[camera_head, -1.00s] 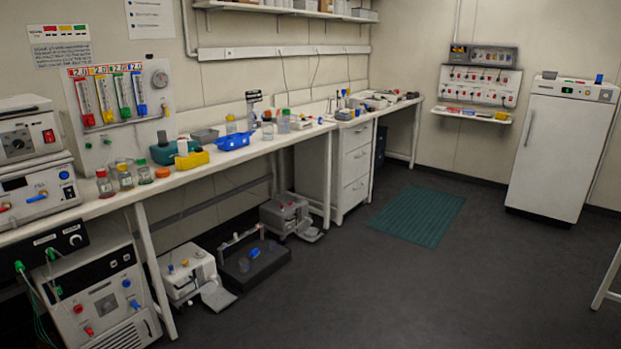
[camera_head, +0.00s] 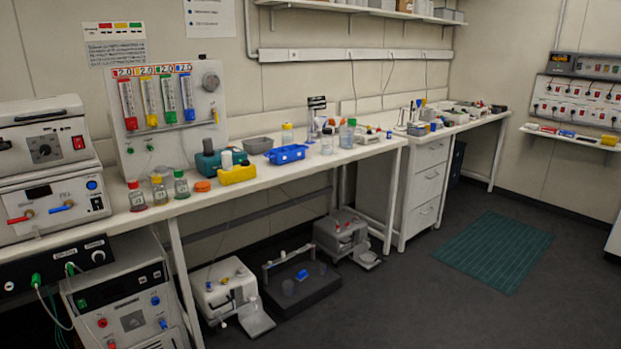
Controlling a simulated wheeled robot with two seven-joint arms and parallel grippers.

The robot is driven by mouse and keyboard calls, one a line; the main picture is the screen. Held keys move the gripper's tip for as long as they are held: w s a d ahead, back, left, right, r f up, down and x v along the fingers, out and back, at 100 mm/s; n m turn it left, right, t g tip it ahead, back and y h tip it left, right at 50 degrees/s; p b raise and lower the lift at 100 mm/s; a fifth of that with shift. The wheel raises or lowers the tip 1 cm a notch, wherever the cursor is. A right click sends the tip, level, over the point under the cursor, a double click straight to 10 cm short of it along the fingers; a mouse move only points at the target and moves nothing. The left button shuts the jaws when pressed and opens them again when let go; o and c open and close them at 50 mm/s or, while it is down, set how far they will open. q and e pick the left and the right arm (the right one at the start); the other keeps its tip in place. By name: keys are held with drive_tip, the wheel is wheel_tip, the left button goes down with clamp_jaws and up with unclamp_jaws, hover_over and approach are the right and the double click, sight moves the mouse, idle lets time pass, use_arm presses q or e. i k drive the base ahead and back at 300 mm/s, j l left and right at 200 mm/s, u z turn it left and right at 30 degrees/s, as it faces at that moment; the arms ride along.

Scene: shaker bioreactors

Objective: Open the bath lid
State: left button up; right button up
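No thing in view is clearly marked as the bath. A white boxy unit (camera_head: 45,140) with a black dial and a red switch stands at the left end of the bench, on top of another white unit (camera_head: 52,200). It has a grey lid-like top with a dark handle, and this top looks shut. I cannot tell whether it is the bath lid. On the floor under the bench stand a white device (camera_head: 226,291) and a grey device (camera_head: 343,235). Neither of my grippers shows in this view.
The long white bench (camera_head: 250,190) carries bottles, a blue tray (camera_head: 287,154), a yellow holder (camera_head: 237,175) and a flowmeter panel (camera_head: 170,117). A black platform (camera_head: 302,282) lies on the floor. A green mat (camera_head: 494,251) lies at right. The floor in front is clear.

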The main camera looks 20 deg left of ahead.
sight(25, 111)
drive_tip(key=i+j+u, duration=0.1)
drive_tip(key=i+u, duration=0.95)
drive_tip(key=u, duration=0.15)
drive_tip(key=i+l+u, duration=0.2)
drive_tip(key=i, duration=0.15)
drive_tip(key=j, duration=0.1)
